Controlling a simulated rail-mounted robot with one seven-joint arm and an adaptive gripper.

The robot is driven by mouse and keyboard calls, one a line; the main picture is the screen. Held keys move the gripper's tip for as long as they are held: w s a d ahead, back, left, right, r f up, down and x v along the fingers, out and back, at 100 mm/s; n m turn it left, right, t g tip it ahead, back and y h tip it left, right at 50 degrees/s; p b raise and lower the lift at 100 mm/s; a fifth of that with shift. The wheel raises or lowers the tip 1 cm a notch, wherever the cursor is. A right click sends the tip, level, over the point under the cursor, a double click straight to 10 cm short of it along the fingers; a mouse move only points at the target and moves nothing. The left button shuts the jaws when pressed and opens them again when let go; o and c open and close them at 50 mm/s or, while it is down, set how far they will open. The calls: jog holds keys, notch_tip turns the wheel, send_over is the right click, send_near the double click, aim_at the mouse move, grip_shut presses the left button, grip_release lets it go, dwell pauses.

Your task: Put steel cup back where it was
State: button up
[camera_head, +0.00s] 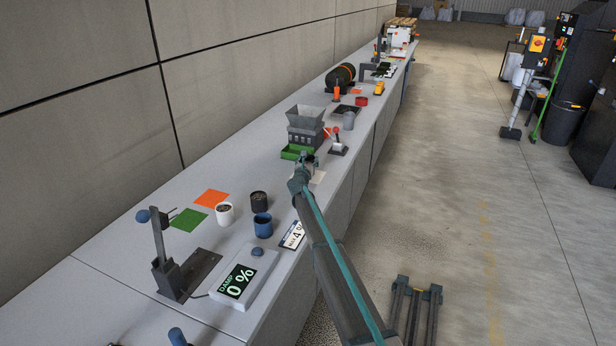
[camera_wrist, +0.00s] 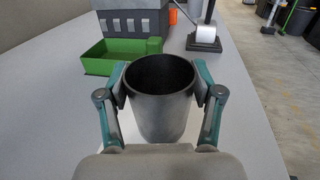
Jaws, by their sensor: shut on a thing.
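The steel cup (camera_wrist: 161,118) is a dark grey, tapered cup, upright, with an empty-looking inside in the wrist view. My gripper (camera_wrist: 160,92) is shut on it, with one teal-linked finger on each side just below the rim. In the head view my gripper (camera_head: 307,163) is over the bench near its front edge and mostly hides the cup. A pale square (camera_head: 318,177) shows on the bench beside my gripper. Whether the cup's base touches the surface cannot be told.
A green tray (camera_wrist: 112,57) under a grey hopper (camera_head: 306,118) lies just beyond the cup. A lever device with a white roll (camera_wrist: 205,36) stands behind right. Nearer me are white, black and blue cups (camera_head: 263,226) and a damp meter (camera_head: 238,282).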

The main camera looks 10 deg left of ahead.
jog(key=shift+f+b, duration=0.35)
jog(key=shift+b, duration=0.15)
jog(key=o, duration=1.4)
jog(key=shift+s, duration=0.1)
jog(key=s, duration=1.2)
jog(key=shift+w, duration=0.1)
